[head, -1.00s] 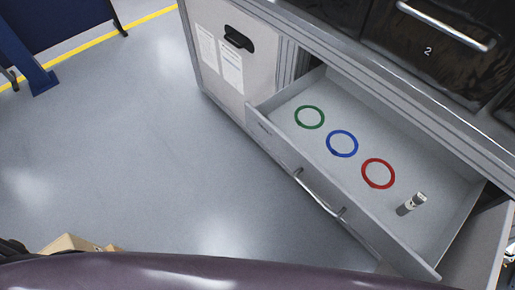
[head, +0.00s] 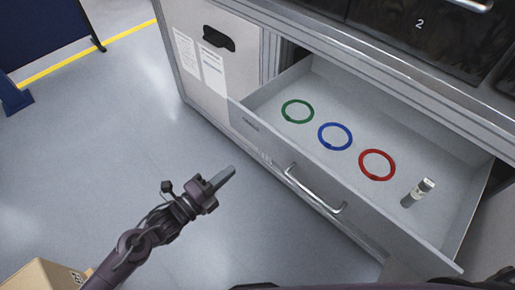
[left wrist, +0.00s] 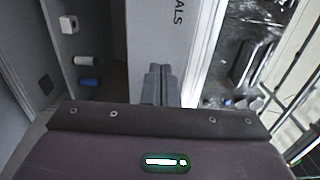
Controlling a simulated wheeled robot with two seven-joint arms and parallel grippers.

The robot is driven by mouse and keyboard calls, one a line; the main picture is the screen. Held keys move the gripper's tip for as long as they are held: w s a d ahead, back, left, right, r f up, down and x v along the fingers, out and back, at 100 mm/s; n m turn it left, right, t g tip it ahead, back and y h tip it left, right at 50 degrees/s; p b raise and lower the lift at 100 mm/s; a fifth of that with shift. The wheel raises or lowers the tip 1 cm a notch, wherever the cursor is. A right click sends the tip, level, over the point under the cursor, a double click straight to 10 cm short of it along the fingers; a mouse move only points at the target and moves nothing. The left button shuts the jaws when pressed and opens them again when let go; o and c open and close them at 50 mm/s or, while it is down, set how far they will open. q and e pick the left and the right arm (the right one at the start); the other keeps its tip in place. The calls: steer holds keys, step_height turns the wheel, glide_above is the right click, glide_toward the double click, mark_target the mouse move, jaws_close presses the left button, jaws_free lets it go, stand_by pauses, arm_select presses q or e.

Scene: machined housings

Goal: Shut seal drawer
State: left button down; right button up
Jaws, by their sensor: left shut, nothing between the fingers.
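The seal drawer (head: 262,142) is pulled out of the grey cabinet in the head view. Its bar handle (head: 313,191) is on the front face. Inside lie a green ring (head: 297,102), a blue ring (head: 324,142), a red ring (head: 364,173) and a small white-and-grey cylinder (head: 416,194). My left gripper (head: 229,174) is shut and empty, left of the drawer front and apart from the handle in the picture. In the left wrist view its fingers (left wrist: 161,82) are together before a grey panel (left wrist: 150,28) with letters ending in "ALS". My right gripper is not in view.
The cabinet side (head: 212,72) has papers and a black recessed grip. A cardboard box (head: 45,276) stands at lower left, and a blue panel (head: 40,35) at upper left. The left wrist view shows small white and blue items at left.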

mark_target(266, 142)
arm_select(q)
steer(key=p+x, duration=0.1)
steer(key=x, duration=1)
steer(key=shift+w+d, duration=0.25)
steer(key=shift+w, duration=0.05)
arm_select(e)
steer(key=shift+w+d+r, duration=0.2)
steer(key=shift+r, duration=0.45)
